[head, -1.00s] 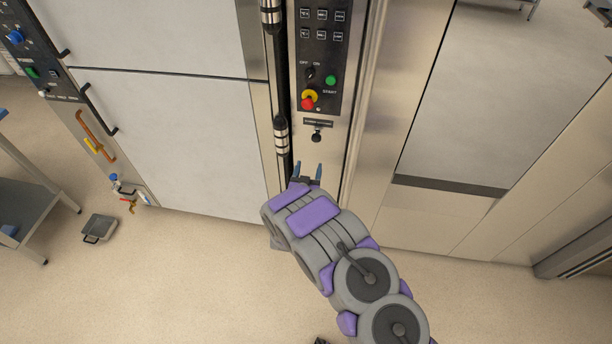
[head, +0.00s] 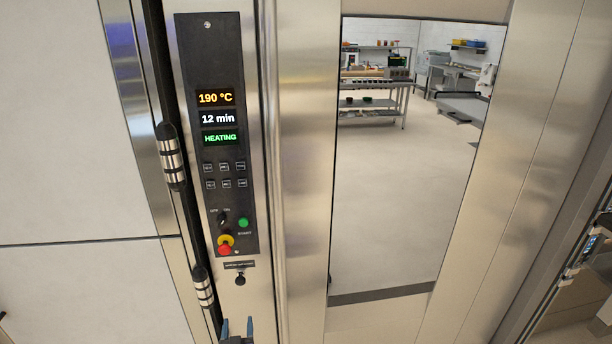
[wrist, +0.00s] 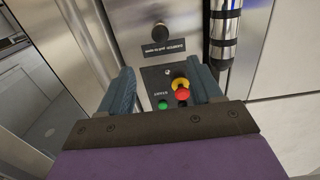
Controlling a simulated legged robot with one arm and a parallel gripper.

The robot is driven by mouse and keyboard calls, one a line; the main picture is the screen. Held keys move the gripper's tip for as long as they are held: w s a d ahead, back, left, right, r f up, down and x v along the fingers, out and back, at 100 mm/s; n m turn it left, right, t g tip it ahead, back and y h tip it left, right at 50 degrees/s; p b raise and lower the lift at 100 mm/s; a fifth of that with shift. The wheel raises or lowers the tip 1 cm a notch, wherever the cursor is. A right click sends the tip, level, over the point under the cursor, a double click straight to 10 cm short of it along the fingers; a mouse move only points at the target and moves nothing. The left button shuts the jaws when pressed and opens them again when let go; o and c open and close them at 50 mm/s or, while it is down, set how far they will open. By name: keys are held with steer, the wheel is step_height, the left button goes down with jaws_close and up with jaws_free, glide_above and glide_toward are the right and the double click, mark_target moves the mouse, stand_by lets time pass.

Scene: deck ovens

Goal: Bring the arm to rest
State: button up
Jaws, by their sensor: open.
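My gripper (head: 237,328) shows only by its blue-grey fingertips at the bottom edge of the head view, below the small black knob (head: 240,280) on the steel panel. In the wrist view my gripper (wrist: 168,88) is open, its two fingers spread with nothing between them. The oven's control panel lies beyond them, upside down, with a red and yellow stop button (wrist: 181,89) and a green button (wrist: 163,104). The rest of my arm is out of the head view.
The black control panel (head: 214,130) reads 190 °C, 12 min and HEATING.

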steer(key=w+d+r+m+g+h, duration=0.2)
steer(key=w+d+r+g, duration=0.35)
steer(key=d+r, duration=0.25)
steer(key=s+d+r+g, duration=0.4)
steer(key=s+d+r, duration=0.2)
steer(key=d+r, duration=0.45)
steer(key=s+d+r+g, duration=0.3)
steer(key=s+d, duration=0.4)
steer(key=s, duration=0.6)
steer(key=s+d+r+g+h, duration=0.1)
steer(key=s+d+r+g, duration=0.2)
steer(key=s+d, duration=0.4)
steer(key=s+d+r+g+h, duration=0.1)
steer(key=s+d+r+g, duration=0.2)
steer(key=s, duration=1.7)
steer(key=d+r, duration=0.1)
steer(key=d, duration=0.3)
steer(key=shift+d+r+m+g, duration=0.2)
steer(key=shift+d+m+g, duration=0.1)
steer(key=shift+g, duration=0.05)
